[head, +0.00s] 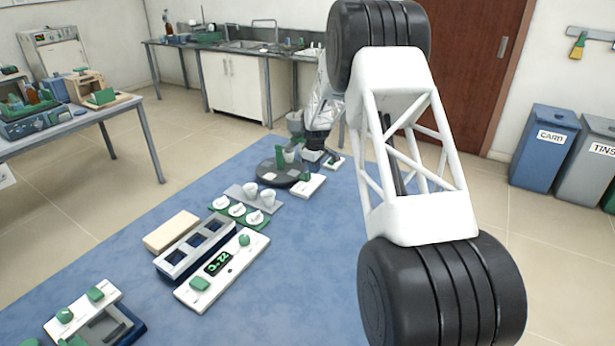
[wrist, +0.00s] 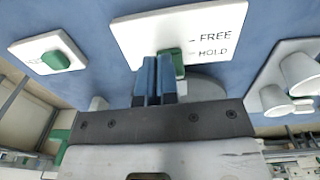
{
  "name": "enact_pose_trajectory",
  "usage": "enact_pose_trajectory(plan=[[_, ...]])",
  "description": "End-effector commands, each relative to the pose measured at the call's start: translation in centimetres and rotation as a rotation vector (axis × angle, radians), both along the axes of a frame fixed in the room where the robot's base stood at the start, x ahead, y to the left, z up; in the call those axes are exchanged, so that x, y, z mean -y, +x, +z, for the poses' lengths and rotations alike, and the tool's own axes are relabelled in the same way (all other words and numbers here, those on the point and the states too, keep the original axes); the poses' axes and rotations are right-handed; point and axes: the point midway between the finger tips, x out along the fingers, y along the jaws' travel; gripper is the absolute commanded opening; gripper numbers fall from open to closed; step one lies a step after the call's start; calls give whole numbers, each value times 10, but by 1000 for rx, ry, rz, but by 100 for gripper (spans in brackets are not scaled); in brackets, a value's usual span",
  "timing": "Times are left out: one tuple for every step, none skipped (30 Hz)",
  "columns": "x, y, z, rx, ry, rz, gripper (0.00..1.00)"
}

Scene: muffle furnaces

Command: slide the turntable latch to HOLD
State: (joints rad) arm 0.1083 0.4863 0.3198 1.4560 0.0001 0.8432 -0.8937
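The white latch plate (wrist: 150,35) carries the printed marks FREE and HOLD in the wrist view. The green latch knob (wrist: 179,66) sits at its lower edge, close to the HOLD mark and partly hidden by my fingers. My gripper (wrist: 157,68) has its blue fingers close together, just left of the knob; they seem to touch its side, with nothing visible between them. In the head view the plate (head: 309,187) lies beside the dark round turntable (head: 267,176), and my gripper (head: 314,160) is low over its far end.
A small white plate with a green button (wrist: 55,60) lies left in the wrist view. White cups (head: 268,197) stand on a grey tray near the turntable. A control panel (head: 190,295) lies nearer on the blue surface.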

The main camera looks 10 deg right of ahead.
Motion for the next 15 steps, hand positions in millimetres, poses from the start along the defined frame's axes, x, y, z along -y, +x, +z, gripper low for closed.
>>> enact_pose_trajectory(plan=[[4, -15, -41, -49, 3, -4, 0], [4, -15, -41, -49, 3, -4, 0], [4, -15, -40, -49, 3, -4, 0], [4, -15, -39, -49, 3, -4, 0], [4, -15, -38, -49, 3, -4, 0], [4, -15, -37, -49, 3, -4, 0], [4, -15, -35, -49, 3, -4, 0], [4, -15, -34, -50, 4, -4, 0], [3, -15, -32, -50, 4, -4, 0], [3, -15, -30, -51, 3, -4, 0], [3, -15, -28, -51, 3, -4, 0], [3, -15, -26, -52, 4, -3, 0], [2, -15, -24, -52, 4, -3, 0], [2, -15, -23, -52, 4, -3, 0], [2, -15, -21, -52, 4, -3, 0]])
